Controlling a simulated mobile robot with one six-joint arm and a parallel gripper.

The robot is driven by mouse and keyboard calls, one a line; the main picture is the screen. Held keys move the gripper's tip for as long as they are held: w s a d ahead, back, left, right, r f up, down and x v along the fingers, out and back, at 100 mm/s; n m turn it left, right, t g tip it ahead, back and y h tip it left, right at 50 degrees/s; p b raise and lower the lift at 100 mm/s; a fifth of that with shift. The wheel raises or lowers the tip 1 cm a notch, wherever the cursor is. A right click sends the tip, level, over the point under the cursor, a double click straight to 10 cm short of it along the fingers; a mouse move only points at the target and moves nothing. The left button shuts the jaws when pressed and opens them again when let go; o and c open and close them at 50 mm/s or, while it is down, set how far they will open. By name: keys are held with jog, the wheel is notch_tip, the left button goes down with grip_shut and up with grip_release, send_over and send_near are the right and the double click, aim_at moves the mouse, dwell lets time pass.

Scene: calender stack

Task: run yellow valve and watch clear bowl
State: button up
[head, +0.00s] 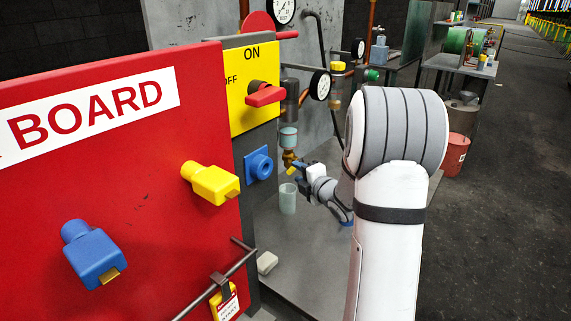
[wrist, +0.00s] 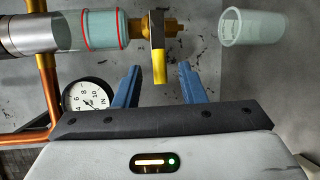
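The yellow valve lever (wrist: 159,66) sits on a brass fitting (wrist: 176,27) at the end of the clear bowl (wrist: 106,28), which has red rings and looks pale blue-green inside. In the head view the clear bowl (head: 288,138) hangs under a pipe, with the brass valve (head: 289,157) below it. My gripper (wrist: 159,69) is open, with one blue finger on each side of the lever's end and visible gaps to both. The head view shows my gripper (head: 297,176) small, beside the valve; contact is unclear there.
A clear cup (head: 287,198) stands below the valve, and also shows in the wrist view (wrist: 247,28). A pressure gauge (wrist: 88,97) and copper pipe (wrist: 46,90) are close to my gripper. A red board (head: 150,210) with yellow and blue plugs stands at the left.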

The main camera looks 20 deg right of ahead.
jog(key=p+x, duration=0.1)
jog(key=x, duration=0.5)
jog(key=shift+w, duration=0.2)
jog(key=shift+a, duration=0.1)
jog(key=shift+c, duration=0.3)
jog(key=shift+f, duration=0.1)
grip_shut()
